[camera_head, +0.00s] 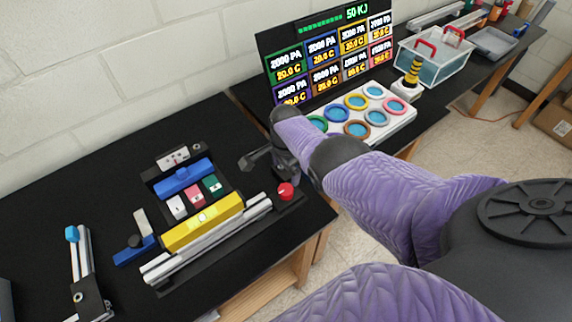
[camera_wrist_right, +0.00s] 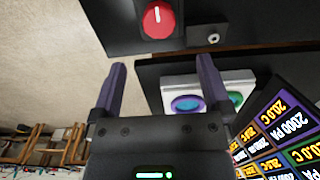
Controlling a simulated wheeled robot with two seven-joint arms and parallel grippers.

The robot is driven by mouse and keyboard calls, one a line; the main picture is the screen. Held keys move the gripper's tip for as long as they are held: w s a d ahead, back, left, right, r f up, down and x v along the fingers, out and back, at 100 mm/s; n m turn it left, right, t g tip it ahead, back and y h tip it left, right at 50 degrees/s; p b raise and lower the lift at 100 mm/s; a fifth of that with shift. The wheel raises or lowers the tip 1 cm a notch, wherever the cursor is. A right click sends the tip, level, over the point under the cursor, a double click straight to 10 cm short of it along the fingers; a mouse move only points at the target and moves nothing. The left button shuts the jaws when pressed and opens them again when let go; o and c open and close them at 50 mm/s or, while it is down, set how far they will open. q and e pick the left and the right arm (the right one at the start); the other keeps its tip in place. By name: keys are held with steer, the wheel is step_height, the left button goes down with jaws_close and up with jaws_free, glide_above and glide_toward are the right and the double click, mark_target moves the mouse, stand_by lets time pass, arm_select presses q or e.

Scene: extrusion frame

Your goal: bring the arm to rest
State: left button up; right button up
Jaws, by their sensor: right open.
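My right arm crosses the head view from the lower right, and its gripper (camera_head: 256,160) hangs over the right part of the near black table (camera_head: 95,150). In the right wrist view the two fingers of this gripper (camera_wrist_right: 161,75) stand wide apart with nothing held between them. A red knob (camera_head: 286,191) is on the table just below and right of the gripper. The knob (camera_wrist_right: 158,20) also shows beyond the fingertips in the wrist view. My left gripper is not in view.
Left of the gripper lie silver extrusions (camera_head: 215,240), a yellow bar (camera_head: 203,222) and a blue block (camera_head: 183,177). Behind the arm stand a display board (camera_head: 320,25) and a white panel of coloured rings (camera_head: 405,123). A clear bin (camera_head: 432,66) is farther right.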

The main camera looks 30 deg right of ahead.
stand_by(0.4)
steer(key=shift+s+f, duration=0.1)
steer(key=s+a+f+n+t, duration=0.15)
steer(key=s+a+n, duration=0.25)
steer(key=s+n, duration=0.55)
steer(key=s+a+r+n+t, duration=0.1)
steer(key=s+a+r+n, duration=0.2)
steer(key=s+r+n, duration=0.25)
steer(key=s+a+r+n+t, duration=0.1)
steer(key=s+a+r+n, duration=0.25)
steer(key=s, duration=0.35)
step_height(320, 180, down, 27)
steer(key=s+g+b, duration=0.1)
steer(key=s+b, duration=0.1)
steer(key=b, duration=1)
steer(key=s+d+f+b, duration=0.1)
steer(key=s+f+b, duration=0.2)
steer(key=f, duration=0.5)
steer(key=s+d+f+g+b, duration=0.1)
steer(key=s+f+b, duration=0.3)
steer(key=s+f, duration=0.2)
steer(key=s+d+f+n+g+b, duration=0.1)
steer(key=s+f+b, duration=0.3)
steer(key=f, duration=0.5)
steer(key=shift+s+d+f, duration=0.3)
steer(key=shift+s+d, duration=0.15)
steer(key=shift+s, duration=0.25)
